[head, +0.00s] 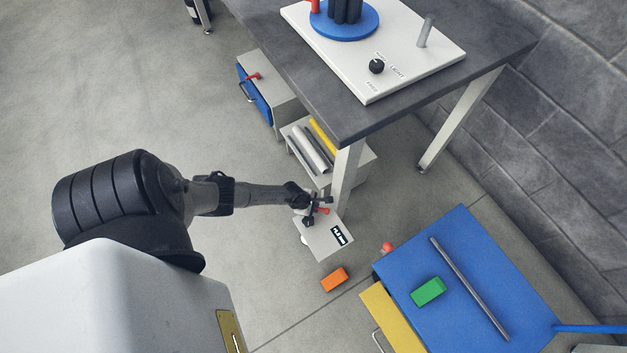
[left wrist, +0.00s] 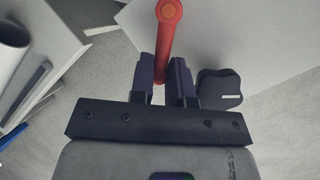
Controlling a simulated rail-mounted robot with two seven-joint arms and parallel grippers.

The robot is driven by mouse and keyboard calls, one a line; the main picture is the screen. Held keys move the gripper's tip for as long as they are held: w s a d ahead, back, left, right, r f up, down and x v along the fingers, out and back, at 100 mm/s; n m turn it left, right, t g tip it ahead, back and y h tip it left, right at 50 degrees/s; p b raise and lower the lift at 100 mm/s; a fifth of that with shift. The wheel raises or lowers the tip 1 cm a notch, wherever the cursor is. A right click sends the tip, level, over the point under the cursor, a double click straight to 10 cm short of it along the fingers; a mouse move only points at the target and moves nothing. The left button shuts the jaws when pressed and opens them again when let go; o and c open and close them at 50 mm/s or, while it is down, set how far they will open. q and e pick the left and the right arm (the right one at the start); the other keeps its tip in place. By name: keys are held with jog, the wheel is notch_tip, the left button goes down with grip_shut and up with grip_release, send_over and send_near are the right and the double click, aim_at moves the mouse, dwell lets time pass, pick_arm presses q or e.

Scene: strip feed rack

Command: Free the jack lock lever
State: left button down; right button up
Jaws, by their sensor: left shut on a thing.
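Which part the lever's base joins is hidden by the gripper. My right gripper is not in view.
A dark-topped table (head: 330,108) overhangs a shelf with rolls (head: 308,148) and a cabinet with a blue drawer (head: 255,95). An orange block (head: 334,279) lies on the floor. A blue cart top (head: 465,245) at right bears a green block (head: 429,291) and a rod (head: 468,287).

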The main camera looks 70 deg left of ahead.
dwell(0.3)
pick_arm(q)
jog(key=c, duration=1.4)
grip_release()
jog(key=shift+s+r+p, duration=0.1)
jog(key=shift+r+p, duration=0.2)
jog(key=shift+p, duration=0.1)
jog(key=shift+p+v, duration=5.6)
jog(key=shift+v, duration=1)
jog(key=shift+d, duration=0.1)
